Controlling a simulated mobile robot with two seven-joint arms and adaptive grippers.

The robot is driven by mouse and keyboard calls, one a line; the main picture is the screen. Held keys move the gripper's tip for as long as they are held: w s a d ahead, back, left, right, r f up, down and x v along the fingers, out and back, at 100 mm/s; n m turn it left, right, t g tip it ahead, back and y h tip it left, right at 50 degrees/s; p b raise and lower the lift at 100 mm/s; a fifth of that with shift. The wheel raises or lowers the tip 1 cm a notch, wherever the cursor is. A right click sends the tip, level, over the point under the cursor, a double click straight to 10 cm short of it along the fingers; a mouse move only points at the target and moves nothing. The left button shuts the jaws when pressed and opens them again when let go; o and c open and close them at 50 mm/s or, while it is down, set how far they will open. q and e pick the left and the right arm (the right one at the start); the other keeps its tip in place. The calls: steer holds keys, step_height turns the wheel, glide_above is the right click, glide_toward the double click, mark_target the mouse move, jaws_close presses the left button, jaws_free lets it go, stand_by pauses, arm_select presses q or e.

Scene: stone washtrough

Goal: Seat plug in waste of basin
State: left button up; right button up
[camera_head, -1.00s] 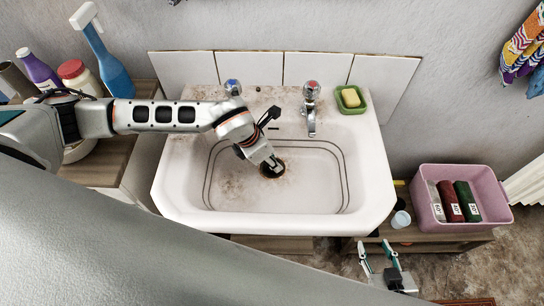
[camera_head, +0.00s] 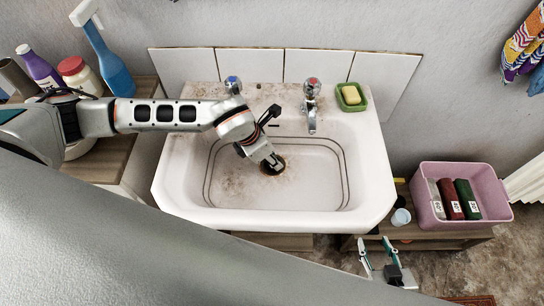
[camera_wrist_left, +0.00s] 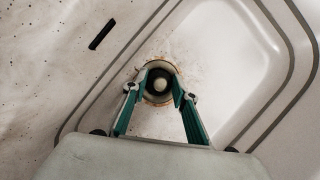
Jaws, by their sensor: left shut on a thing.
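The stone basin (camera_head: 375,185) is white and stained, and its round waste (camera_wrist_left: 174,96) with a rusty rim lies in the floor of the bowl. My left gripper (camera_head: 272,163) reaches down into the bowl at the waste. In the left wrist view the left gripper (camera_wrist_left: 160,77) has its green fingers on either side of a dark round plug (camera_wrist_left: 160,84) with a pale centre, and is shut on it. The plug lies inside the outline of the waste; I cannot tell how deep it sits. My right gripper (camera_head: 380,250) is open and empty below the basin's right front corner.
Two taps, the blue-topped one (camera_head: 233,86) and the red-topped one (camera_head: 311,95), stand at the basin's back. A green soap dish (camera_head: 350,107) is at the back right corner. A pink crate (camera_head: 487,212) and a cup (camera_head: 401,217) stand right. Bottles (camera_head: 110,70) crowd the left cabinet.

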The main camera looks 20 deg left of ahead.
arm_select(q)
steer(key=shift+f, duration=0.4)
stand_by(0.6)
steer(key=o, duration=1.9)
steer(key=shift+r, duration=0.1)
steer(key=shift+r+p, duration=1.35)
steer(key=shift+r, duration=0.6)
steer(key=shift+r+p, duration=1.45)
steer(key=shift+r, duration=0.6)
steer(key=shift+r+p, duration=0.45)
steer(key=shift+r, duration=0.5)
